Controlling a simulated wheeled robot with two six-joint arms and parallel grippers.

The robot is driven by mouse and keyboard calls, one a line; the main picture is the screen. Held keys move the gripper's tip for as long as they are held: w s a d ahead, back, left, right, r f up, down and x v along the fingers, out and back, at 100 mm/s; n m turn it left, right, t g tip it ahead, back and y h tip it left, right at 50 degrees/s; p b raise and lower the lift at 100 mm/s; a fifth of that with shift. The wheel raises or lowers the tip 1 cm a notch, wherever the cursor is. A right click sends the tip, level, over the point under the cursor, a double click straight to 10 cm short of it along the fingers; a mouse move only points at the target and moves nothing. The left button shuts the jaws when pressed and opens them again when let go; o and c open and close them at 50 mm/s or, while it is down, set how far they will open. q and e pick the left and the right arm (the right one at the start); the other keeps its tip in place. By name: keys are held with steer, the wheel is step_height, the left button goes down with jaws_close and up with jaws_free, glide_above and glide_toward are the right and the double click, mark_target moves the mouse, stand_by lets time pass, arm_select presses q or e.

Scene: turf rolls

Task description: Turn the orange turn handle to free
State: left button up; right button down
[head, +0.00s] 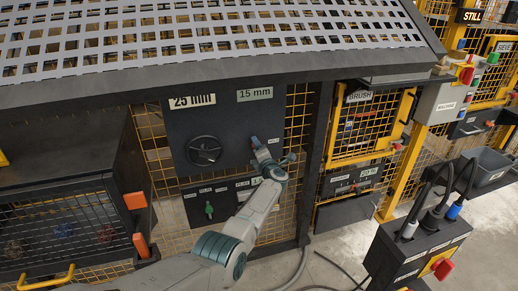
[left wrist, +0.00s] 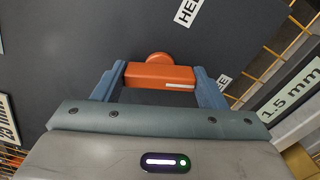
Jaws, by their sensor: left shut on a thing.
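The orange turn handle (left wrist: 158,76) sits on a dark panel, with a round orange hub behind it. Its bar lies nearly level in the left wrist view, and a white mark near its right end faces a partly covered label ending in E (left wrist: 223,82). Another label starting HE (left wrist: 188,11) is cut off at the top. My left gripper (left wrist: 160,84) is shut on the handle, one blue finger at each end of the bar. In the head view my left gripper (head: 265,147) is against the dark panel (head: 238,118) and hides the handle. My right gripper is out of view.
A black dial (head: 204,151) and a green switch (head: 209,210) are left of my gripper. A mesh platform (head: 200,45) overhangs above. A control box with a red button (head: 443,268) stands at the lower right.

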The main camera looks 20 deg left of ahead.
arm_select(q)
steer(key=m, duration=0.3)
steer(key=shift+f+m+p, duration=0.15)
steer(key=shift+m+p, duration=0.25)
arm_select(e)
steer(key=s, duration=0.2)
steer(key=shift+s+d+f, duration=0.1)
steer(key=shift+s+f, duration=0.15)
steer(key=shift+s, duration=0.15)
arm_select(q)
steer(key=o, duration=1)
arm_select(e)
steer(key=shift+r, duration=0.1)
